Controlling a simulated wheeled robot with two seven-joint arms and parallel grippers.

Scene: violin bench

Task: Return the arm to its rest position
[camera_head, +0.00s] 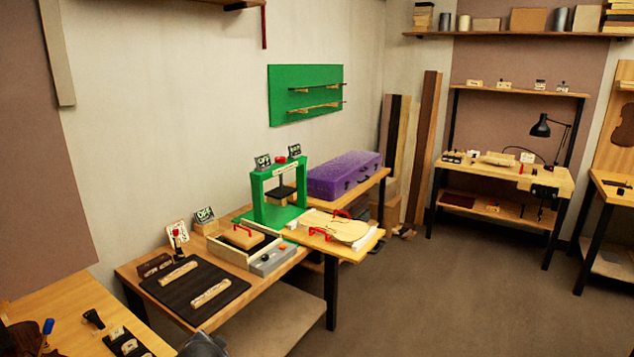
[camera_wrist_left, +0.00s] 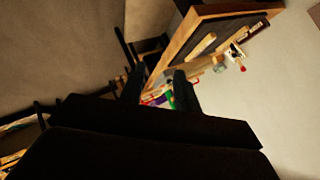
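In the left wrist view my left gripper (camera_wrist_left: 158,90) shows two dark fingers standing apart with nothing held between them. Behind the fingers, at a distance, is a tilted view of the wooden workbench (camera_wrist_left: 185,42). In the head view no gripper can be made out. A dark grey rounded part at the bottom edge may belong to my arm. My right gripper is in neither view.
The workbench (camera_head: 133,272) holds a black mat (camera_head: 195,305) with two wooden pieces, a wooden tray (camera_head: 232,257), a green press (camera_head: 262,205) and a violin plate (camera_head: 337,228). A purple case (camera_head: 345,172) stands behind. Open floor (camera_head: 430,300) lies to the right.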

